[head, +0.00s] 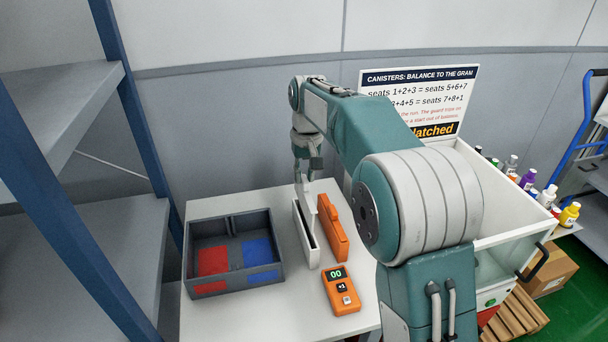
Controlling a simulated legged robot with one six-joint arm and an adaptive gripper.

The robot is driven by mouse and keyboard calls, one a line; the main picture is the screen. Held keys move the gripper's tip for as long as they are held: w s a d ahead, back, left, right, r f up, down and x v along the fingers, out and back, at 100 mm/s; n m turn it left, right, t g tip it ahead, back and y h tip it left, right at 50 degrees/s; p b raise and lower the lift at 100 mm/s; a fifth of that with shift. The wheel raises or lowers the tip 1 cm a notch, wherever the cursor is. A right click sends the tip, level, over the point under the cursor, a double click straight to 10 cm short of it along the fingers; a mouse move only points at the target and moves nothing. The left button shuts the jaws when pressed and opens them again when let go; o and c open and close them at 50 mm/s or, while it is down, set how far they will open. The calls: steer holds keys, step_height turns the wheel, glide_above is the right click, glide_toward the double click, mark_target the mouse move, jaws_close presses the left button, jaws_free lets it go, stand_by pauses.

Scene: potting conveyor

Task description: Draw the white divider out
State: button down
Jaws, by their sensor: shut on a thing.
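The white divider (311,212) is a thin upright plate. Its lower part stands in or just above a narrow white holder (305,236) with a dark slot; I cannot tell how deep it sits. My gripper (304,180) points down from above and is shut on the top of the white divider. The fingertips are small in this view and partly blend with the plate.
On the white table (215,327), a grey bin (212,290) with red and blue floor patches stands left. An orange block (331,228) stands close right of the holder. An orange counter (341,290) reading 00 lies in front. A white-walled conveyor box (515,245) stands right.

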steer(key=shift+a+r, duration=0.1)
steer(key=shift+r, duration=3.3)
